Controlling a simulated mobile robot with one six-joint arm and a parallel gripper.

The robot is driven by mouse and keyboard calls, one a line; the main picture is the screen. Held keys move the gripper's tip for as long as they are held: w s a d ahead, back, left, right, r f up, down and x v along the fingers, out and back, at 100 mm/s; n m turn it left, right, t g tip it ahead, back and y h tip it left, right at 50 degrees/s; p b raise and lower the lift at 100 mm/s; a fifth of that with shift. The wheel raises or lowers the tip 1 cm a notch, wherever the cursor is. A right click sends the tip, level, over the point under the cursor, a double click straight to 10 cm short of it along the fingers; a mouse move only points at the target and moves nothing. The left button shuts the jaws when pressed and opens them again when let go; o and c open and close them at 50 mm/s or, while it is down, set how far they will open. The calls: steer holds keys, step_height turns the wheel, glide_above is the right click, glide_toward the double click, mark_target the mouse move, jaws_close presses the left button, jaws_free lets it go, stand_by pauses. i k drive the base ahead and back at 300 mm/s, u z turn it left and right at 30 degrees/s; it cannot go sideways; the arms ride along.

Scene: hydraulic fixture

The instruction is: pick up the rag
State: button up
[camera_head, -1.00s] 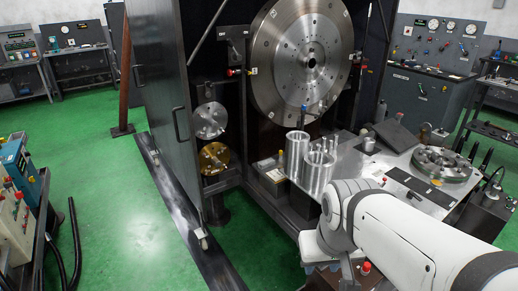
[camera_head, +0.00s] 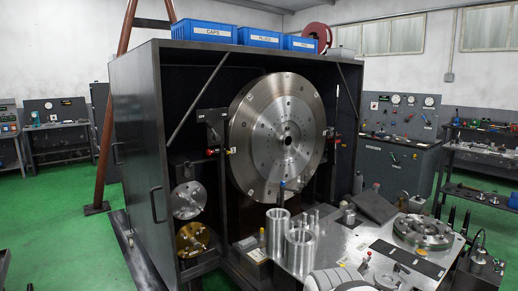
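I cannot make out a rag anywhere in this view. My gripper is out of view; only a piece of my white arm shows at the bottom edge, in front of the metal worktable (camera_head: 334,247). On the worktable stand bright metal cylinders (camera_head: 300,255), a round bolted flange (camera_head: 423,233) and a dark tilted plate (camera_head: 376,207).
A dark open-fronted cabinet (camera_head: 140,130) holds a large steel disc (camera_head: 275,135). Blue bins (camera_head: 207,31) sit on its top. Benches with gauge panels (camera_head: 400,125) stand behind at right and far left. Green floor (camera_head: 45,215) is clear at the left.

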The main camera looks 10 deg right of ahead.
mark_target(251, 241)
steer(key=u, duration=0.35)
steer(key=i, duration=0.65)
steer(key=u, duration=0.4)
steer(key=i, duration=1.55)
steer(key=z, duration=0.4)
steer(key=i, duration=0.7)
steer(key=z, duration=0.5)
steer(key=k, duration=0.6)
steer(key=z, duration=0.3)
steer(key=i, duration=0.6)
steer(key=u, duration=0.15)
